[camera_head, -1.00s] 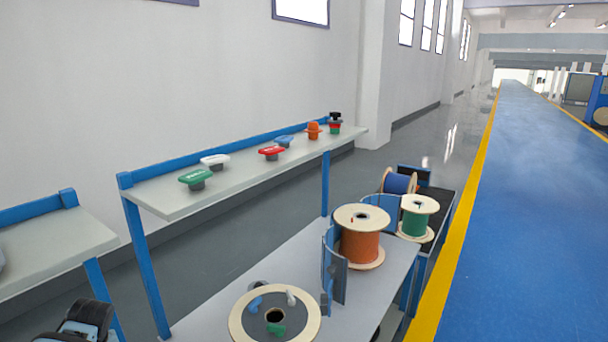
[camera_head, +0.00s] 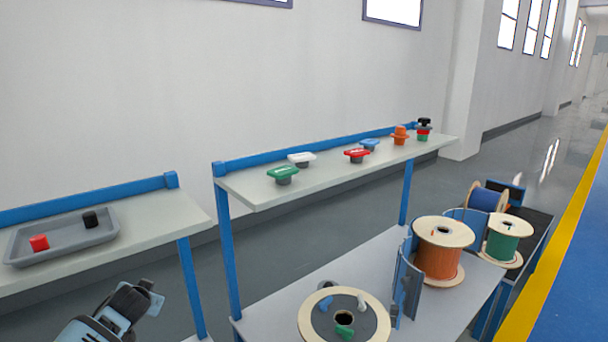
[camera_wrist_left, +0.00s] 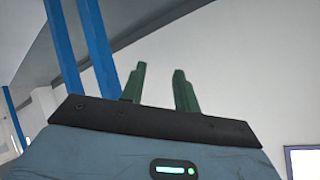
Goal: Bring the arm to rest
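My left gripper (camera_head: 150,299) shows at the lower left of the head view, in front of the shelf units and apart from them. In the left wrist view the two dark green fingers (camera_wrist_left: 159,90) stand apart with nothing between them, so it is open and empty. My right gripper is in neither view.
A grey tray (camera_head: 63,252) with a red piece (camera_head: 39,243) and a black piece (camera_head: 90,219) sits on the left shelf. Several coloured handled pieces line the upper shelf (camera_head: 262,196). Below, a lower table (camera_head: 352,265) holds a flat reel (camera_head: 312,322) and an orange spool (camera_head: 439,258).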

